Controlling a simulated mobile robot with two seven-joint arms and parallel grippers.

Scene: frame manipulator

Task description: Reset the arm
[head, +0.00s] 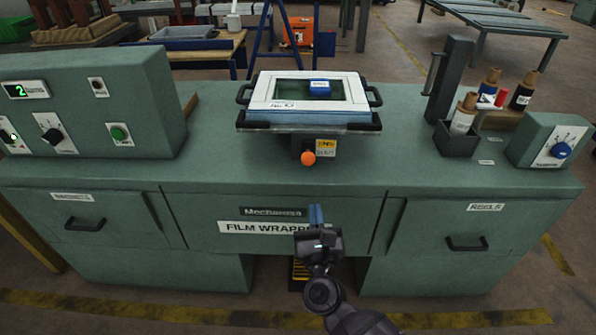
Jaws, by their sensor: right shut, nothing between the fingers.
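My right gripper (316,214) is in the head view at the lower middle, in front of the green film wrapper bench (215,176). Its blue-tipped fingers are shut with nothing between them, and they point up near the "FILM WRAPPER" sign. My right arm comes in from the bottom, right of centre. My left gripper is not in view. A white frame (262,92) with dark side handles lies on the stand at the back middle of the bench. A small blue block (320,87) sits at the frame's opening.
An orange knob (308,158) sticks out below the frame. A control box (85,105) stands at left. At right are a dark holder (457,140), several spools and a dial box (550,140). Drawers with black handles (466,243) face me. The middle bench top is mostly clear.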

